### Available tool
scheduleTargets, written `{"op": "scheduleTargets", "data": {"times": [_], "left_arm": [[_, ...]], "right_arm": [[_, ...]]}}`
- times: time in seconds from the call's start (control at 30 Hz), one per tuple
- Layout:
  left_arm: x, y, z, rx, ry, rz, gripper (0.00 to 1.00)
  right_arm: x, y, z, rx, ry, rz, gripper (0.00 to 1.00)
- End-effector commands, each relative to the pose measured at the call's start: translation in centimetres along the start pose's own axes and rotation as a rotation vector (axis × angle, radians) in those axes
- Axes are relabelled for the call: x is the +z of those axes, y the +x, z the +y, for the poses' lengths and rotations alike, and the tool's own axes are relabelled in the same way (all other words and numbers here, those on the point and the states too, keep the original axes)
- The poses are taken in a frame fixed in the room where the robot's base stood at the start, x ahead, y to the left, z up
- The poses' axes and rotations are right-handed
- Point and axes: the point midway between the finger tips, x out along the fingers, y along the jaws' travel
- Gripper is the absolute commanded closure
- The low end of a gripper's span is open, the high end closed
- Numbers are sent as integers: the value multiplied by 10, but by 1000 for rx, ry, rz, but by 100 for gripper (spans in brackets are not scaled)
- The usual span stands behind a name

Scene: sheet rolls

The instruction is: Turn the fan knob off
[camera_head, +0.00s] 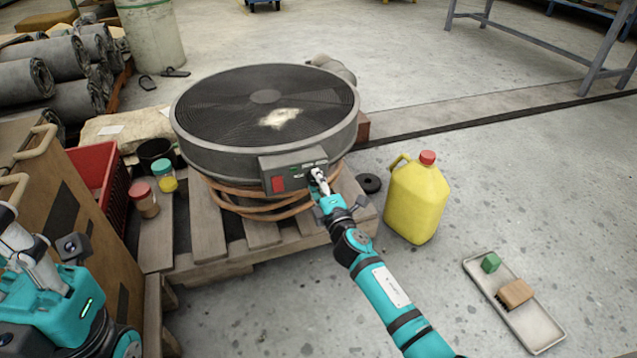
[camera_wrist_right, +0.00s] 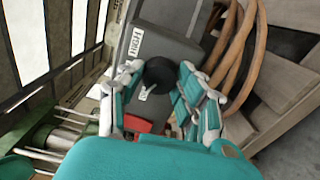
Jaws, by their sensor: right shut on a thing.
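The large round fan (camera_head: 265,110) lies flat on a wooden pallet, its grille facing up. Its grey control box (camera_head: 292,170) sits on the front rim with a red patch (camera_head: 278,184). My right gripper (camera_head: 317,178) reaches the right part of the box and hides the knob in the head view. In the right wrist view, the round black knob (camera_wrist_right: 160,73) sits between the fingers of my right gripper (camera_wrist_right: 155,88), which is shut on it. A white label with lettering (camera_wrist_right: 136,42) is beside it. My left arm shows at the lower left; its fingertips are not clear.
Coiled brown hose (camera_head: 265,207) lies around the fan's base on the pallet (camera_head: 208,225). A yellow jug (camera_head: 416,200) stands right of it. A tray (camera_head: 540,325) with a green block and a brush lies at lower right. Jars and a red crate (camera_head: 97,165) are left.

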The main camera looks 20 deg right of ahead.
Motion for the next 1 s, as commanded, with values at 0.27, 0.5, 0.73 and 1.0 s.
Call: {"op": "scheduleTargets", "data": {"times": [0.27,0.5,0.73,1.0], "left_arm": [[0,1,0,0,0,1,100],[-1,1,0,0,1,2,100],[-2,1,0,0,1,3,100],[-2,1,0,0,1,3,100]], "right_arm": [[-1,0,-1,-2,-100,2,97],[-1,0,-1,-2,-124,2,97],[-1,0,-1,-2,-125,2,97],[-1,0,-1,-2,-124,2,42]]}}
